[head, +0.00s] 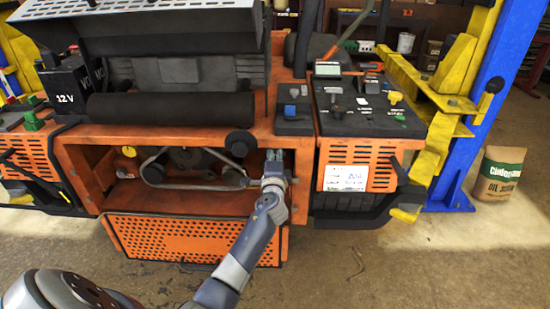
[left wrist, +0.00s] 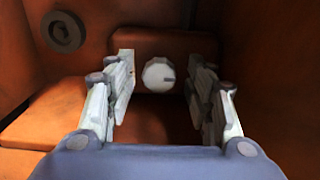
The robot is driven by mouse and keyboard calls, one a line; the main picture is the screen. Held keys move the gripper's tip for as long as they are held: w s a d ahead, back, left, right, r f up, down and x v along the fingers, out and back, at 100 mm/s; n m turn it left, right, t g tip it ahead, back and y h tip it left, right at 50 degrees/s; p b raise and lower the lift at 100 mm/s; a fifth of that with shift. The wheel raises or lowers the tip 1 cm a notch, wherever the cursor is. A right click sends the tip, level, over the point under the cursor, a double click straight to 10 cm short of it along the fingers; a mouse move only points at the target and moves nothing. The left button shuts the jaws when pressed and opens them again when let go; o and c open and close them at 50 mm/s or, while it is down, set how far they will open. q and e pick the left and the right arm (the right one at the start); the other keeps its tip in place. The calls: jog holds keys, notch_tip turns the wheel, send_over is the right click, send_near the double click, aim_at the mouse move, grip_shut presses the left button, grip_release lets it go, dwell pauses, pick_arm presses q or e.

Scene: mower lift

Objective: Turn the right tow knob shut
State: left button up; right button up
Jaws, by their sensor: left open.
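A small pale round knob (left wrist: 158,75) with a dark mark on its right side shows in the left wrist view, on the orange back wall inside the mower's open compartment. My left gripper (head: 274,159) reaches into the right end of that compartment in the head view. Its fingers are open, one on each side of the knob, with visible gaps. I cannot tell how deep the fingertips reach along it. In the head view the gripper hides the knob. My right gripper is not in view.
A dark round fitting (left wrist: 63,31) is on the compartment's left wall in the left wrist view. The orange perforated door (head: 190,240) hangs below the opening. The control panel (head: 365,105) is above right. A blue lift post (head: 500,80) stands at the right.

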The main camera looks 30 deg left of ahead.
pick_arm(q)
jog(key=v, duration=1.2)
jog(key=shift+a, duration=0.1)
